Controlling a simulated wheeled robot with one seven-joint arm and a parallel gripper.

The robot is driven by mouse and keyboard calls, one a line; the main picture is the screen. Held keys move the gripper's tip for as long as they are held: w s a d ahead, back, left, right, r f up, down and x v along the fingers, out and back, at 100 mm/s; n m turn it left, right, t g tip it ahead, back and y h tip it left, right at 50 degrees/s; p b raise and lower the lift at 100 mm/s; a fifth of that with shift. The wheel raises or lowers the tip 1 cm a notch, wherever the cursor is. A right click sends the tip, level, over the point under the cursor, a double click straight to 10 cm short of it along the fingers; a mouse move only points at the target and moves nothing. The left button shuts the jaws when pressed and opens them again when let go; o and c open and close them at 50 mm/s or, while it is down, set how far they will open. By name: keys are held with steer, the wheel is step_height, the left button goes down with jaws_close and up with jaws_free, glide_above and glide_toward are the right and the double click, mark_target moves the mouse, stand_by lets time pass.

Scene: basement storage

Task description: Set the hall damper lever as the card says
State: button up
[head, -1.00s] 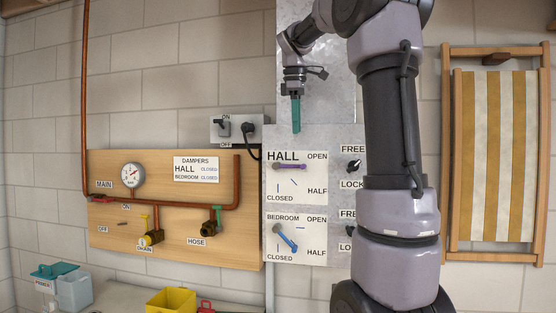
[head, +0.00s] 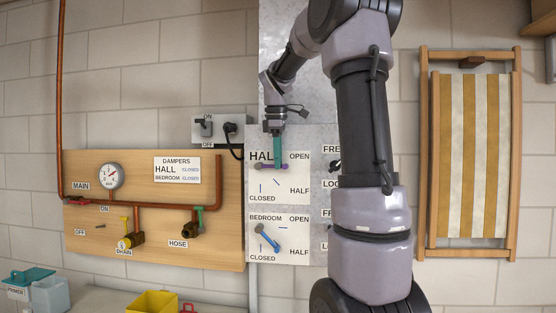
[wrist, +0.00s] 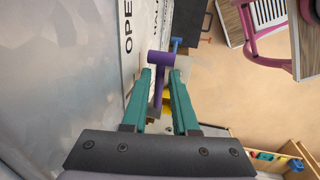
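The hall damper lever (head: 284,166) is purple and lies level, pointing right at OPEN on the hall plate (head: 262,195); HALF and CLOSED are marked below. The card (head: 177,170) reads HALL CLOSED and BEDROOM CLOSED. My gripper (head: 277,162) comes down from above, its teal fingers at the hall lever. In the wrist view the purple lever (wrist: 160,60) shows between the two fingers, with a gap visible at its sides, so my gripper (wrist: 161,80) is open around it. The fingertips partly cover the lever in the head view.
The blue bedroom lever (head: 267,238) is just below, slanting down-right towards HALF. FREE/LOCK knobs to the right are mostly hidden by my arm. The pipe board (head: 90,235) is at left, a striped deck chair (head: 470,155) at right.

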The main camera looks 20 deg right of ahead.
steer(key=shift+c, duration=0.4)
jaws_close()
stand_by(1.0)
